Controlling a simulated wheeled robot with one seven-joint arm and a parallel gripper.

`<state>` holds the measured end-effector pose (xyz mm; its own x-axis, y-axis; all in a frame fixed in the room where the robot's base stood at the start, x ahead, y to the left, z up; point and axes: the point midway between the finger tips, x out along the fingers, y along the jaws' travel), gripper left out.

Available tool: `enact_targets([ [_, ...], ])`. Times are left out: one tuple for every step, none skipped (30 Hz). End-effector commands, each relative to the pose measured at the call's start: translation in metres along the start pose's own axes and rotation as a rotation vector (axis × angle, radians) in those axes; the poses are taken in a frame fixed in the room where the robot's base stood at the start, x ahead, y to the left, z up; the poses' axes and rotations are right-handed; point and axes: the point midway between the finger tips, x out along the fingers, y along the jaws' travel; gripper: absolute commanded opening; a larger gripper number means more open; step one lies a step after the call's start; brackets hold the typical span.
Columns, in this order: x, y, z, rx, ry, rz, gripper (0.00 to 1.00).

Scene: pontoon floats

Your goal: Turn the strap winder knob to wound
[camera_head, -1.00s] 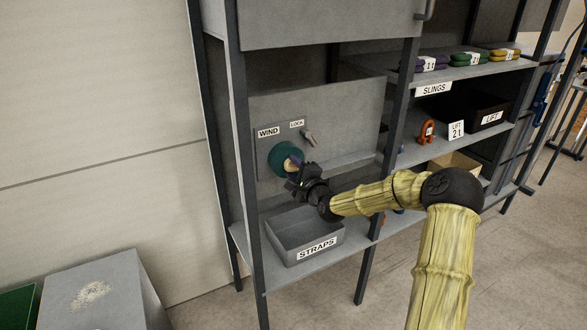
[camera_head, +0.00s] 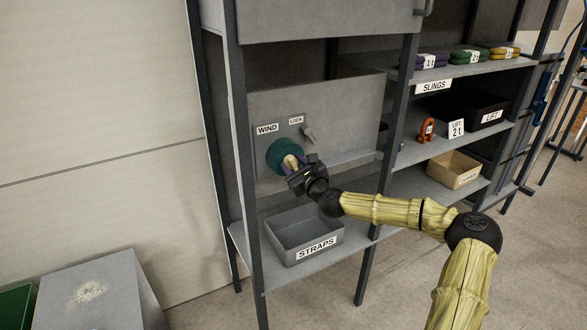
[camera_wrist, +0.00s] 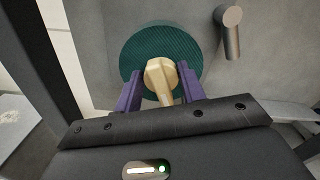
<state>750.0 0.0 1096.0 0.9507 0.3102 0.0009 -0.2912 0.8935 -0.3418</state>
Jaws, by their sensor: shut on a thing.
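The strap winder shows as a round teal drum (camera_head: 280,155) with a pale yellow knob (camera_head: 292,160) at its centre, under the WIND label (camera_head: 267,129) on a grey panel. In the wrist view the knob (camera_wrist: 160,77) stands in front of the teal disc (camera_wrist: 130,52); its grip points down and slightly right. My gripper (camera_head: 291,164) is at the knob. Its purple fingers (camera_wrist: 160,90) stand on both sides of the knob and are shut on it. The knob's lower end is partly hidden by my gripper.
A small lever (camera_head: 308,134) sits beside the drum under the LOCK label (camera_head: 296,120); it also shows in the wrist view (camera_wrist: 231,32). A grey STRAPS bin (camera_head: 304,235) stands below. Dark rack posts (camera_head: 251,200) flank the panel.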

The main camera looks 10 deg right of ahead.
Motion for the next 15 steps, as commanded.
enact_targets([
  [-0.0004,0.0017,-0.0049,0.041,0.005,0.003,0.17],
  [-0.0003,0.0016,-0.0046,0.061,0.004,0.003,0.17],
  [-0.0003,0.0016,-0.0046,0.088,0.004,0.003,0.17],
  [-0.0002,0.0015,-0.0046,0.105,0.004,0.003,0.17],
  [-0.0002,0.0014,-0.0042,0.121,0.004,0.003,0.17],
  [-0.0002,0.0013,-0.0039,0.141,0.004,0.004,0.17],
  [-0.0002,0.0013,-0.0039,0.154,0.004,0.004,0.17],
  [-0.0002,0.0013,-0.0040,0.165,0.005,0.004,0.17],
  [-0.0001,0.0012,-0.0039,0.179,0.005,0.004,0.17],
  [-0.0001,0.0011,-0.0037,0.188,0.005,0.004,0.17],
  [-0.0001,0.0010,-0.0035,0.195,0.005,0.004,0.17],
  [-0.0001,0.0009,-0.0032,0.203,0.005,0.004,0.17],
  [-0.0001,0.0008,-0.0031,0.207,0.005,0.004,0.17],
  [-0.0001,0.0008,-0.0031,0.211,0.005,0.004,0.17],
  [-0.0001,0.0007,-0.0030,0.215,0.005,0.004,0.17],
])
